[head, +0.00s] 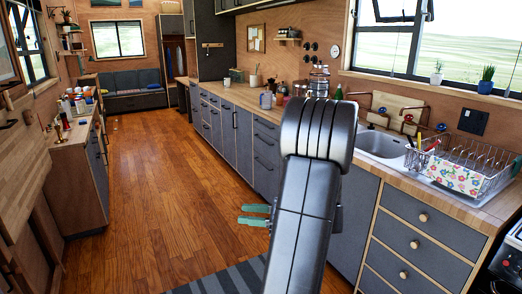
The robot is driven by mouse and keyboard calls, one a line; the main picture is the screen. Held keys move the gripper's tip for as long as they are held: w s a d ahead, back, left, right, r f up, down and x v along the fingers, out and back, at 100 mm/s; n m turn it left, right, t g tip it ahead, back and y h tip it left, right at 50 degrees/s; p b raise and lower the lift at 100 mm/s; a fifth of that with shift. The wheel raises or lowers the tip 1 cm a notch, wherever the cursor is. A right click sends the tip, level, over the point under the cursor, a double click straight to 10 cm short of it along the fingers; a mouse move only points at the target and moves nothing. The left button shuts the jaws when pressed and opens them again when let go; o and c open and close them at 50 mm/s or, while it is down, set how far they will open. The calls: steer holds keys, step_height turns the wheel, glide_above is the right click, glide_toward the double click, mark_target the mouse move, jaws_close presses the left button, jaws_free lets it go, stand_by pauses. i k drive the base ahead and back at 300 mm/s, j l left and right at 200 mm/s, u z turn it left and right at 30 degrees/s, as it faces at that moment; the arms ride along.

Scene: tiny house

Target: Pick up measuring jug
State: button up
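A small bluish-grey jug with a handle (266,100), which looks like the measuring jug, stands on the right-hand wooden counter, left of my arm in the picture. It is small in view and its markings cannot be made out. My gripper (246,214) shows only as two green fingertips left of my dark arm, low over the floor. The fingers are apart with a gap between them and nothing visible in it. The rest of the gripper is hidden behind my arm. The gripper is well below and apart from the jug.
The right counter (224,91) runs along grey cabinets, with a sink (383,144) and a dish rack (467,165) at the right. Bottles and a metal pot stand near the jug. A left counter (72,132) holds small items. The wooden floor (150,185) between is clear.

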mark_target(266, 96)
steer(key=i+u, duration=0.1)
steer(key=i, duration=1.65)
steer(key=i+z, duration=0.1)
steer(key=i, duration=0.85)
steer(key=i+j+z, duration=0.1)
steer(key=i, duration=0.8)
steer(key=i+j+z, duration=0.35)
steer(key=i, duration=0.2)
steer(key=i+j+z, duration=0.3)
steer(key=i, duration=0.25)
